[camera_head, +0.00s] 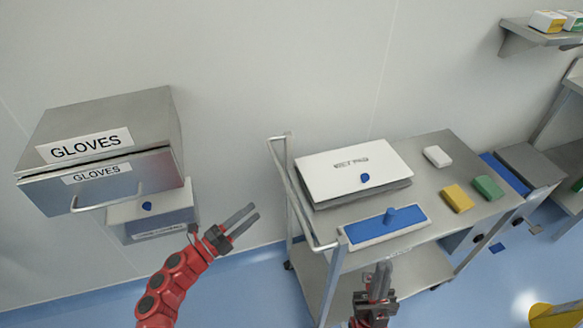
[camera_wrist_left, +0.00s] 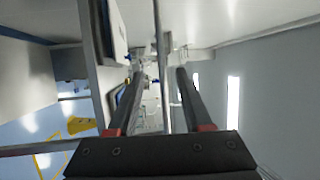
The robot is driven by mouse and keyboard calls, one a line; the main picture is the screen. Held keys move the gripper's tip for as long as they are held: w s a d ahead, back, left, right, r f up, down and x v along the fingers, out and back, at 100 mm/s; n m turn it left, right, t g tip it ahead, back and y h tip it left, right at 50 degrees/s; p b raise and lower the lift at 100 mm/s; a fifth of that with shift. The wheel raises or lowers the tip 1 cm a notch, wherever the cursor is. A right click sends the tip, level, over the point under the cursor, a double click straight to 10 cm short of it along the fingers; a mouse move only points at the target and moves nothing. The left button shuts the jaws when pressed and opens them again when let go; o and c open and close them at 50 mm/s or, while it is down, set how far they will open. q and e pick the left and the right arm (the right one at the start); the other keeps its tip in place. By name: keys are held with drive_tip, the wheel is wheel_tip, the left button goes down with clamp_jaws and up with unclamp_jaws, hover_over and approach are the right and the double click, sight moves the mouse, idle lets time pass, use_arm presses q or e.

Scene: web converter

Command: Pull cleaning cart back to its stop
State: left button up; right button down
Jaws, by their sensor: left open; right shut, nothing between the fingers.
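The cleaning cart (camera_head: 430,218) is a grey metal trolley with a top shelf, a lower shelf and a handle bar (camera_head: 297,205) at its left end. My left gripper (camera_head: 254,211) is open and empty, left of the handle and apart from it, fingers pointing towards it. In the left wrist view a long thin bar (camera_wrist_left: 158,30), seemingly the handle, lines up between the open fingers (camera_wrist_left: 160,73); the depth between them is hard to judge. My right gripper (camera_head: 382,270) is shut and empty in front of the cart's near edge, partly cut off below.
The cart carries a white wipe box (camera_head: 352,160), a blue-topped tray (camera_head: 362,230) and white, yellow and green blocks. A glove dispenser (camera_head: 110,150) hangs on the wall at left. A shelf and bench stand at right. Floor left of the cart is clear.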

use_arm(q)
drive_tip(key=p+x, duration=0.3)
drive_tip(key=x, duration=1.3)
drive_tip(key=shift+d+p, duration=0.4)
drive_tip(key=shift+d, duration=0.1)
drive_tip(key=shift+r, duration=0.1)
clamp_jaws()
